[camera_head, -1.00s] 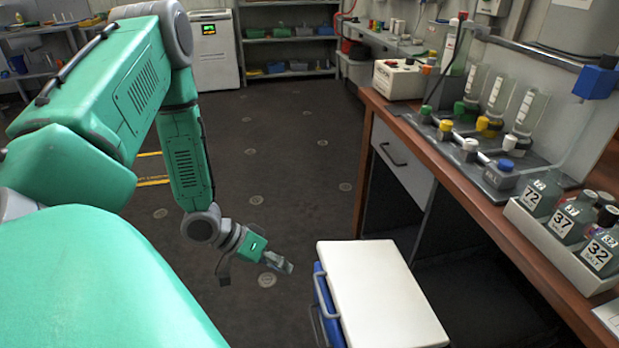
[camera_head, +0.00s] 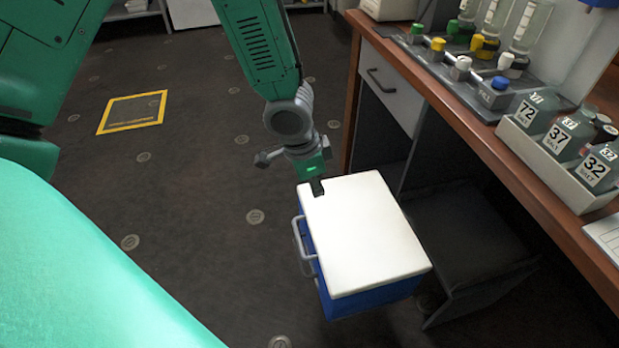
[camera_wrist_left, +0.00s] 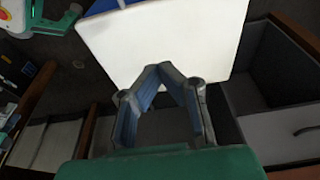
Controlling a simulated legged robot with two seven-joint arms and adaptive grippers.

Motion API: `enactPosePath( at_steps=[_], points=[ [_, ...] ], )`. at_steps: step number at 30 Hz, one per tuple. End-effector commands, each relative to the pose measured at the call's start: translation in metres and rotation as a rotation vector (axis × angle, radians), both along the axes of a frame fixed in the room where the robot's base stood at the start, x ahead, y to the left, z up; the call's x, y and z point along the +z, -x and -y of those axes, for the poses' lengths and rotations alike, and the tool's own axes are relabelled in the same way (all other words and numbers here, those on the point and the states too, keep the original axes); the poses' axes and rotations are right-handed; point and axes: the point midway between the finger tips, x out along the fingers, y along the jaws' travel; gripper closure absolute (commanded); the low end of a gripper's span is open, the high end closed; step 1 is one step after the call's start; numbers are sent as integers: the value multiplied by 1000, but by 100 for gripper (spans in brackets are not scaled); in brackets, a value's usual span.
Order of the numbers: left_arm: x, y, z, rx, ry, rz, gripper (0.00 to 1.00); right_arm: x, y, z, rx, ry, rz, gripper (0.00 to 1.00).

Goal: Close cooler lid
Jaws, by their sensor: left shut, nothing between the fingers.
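The cooler stands on the floor beside the bench, with a blue body (camera_head: 375,297) and a white lid (camera_head: 365,235). The lid lies over the body, and I see no clear gap along the near edge. A grey handle (camera_head: 303,245) is on the cooler's left side. My left gripper (camera_head: 317,188) is shut and empty at the lid's far left corner; whether it touches cannot be told. In the left wrist view its fingertips (camera_wrist_left: 166,68) meet in front of the white lid (camera_wrist_left: 165,35). My right gripper is not in view.
A wooden bench (camera_head: 470,135) runs along the right, with a drawer (camera_head: 390,85) and an open black recess below. Numbered bottles stand in a tray (camera_head: 560,168) on it. The dark floor left of the cooler is clear, with a yellow marked square (camera_head: 133,112).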

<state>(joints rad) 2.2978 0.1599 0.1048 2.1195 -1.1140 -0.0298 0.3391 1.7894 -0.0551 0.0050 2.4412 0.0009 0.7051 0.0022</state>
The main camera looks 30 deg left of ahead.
Motion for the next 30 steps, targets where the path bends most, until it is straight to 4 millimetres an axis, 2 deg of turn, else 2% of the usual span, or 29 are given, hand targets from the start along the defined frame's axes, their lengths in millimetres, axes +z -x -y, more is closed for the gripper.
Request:
enactPosePath(
  at_steps=[1, 3, 9, 14, 26, 30],
  points=[
    [-16, -2, 3, -4, -3, 0, 100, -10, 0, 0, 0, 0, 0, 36],
    [-30, -4, 5, -4, -3, 0, 100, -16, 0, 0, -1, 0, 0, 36],
    [-54, 6, -6, -3, -1, 2, 100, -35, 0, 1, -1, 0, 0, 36],
    [-61, 10, -11, -1, 3, 3, 100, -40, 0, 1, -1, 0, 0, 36],
    [-61, 11, -10, 0, 1, 3, 100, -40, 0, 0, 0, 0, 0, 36],
    [-77, 16, -14, 1, 1, -1, 100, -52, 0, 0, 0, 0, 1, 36]
  ],
)
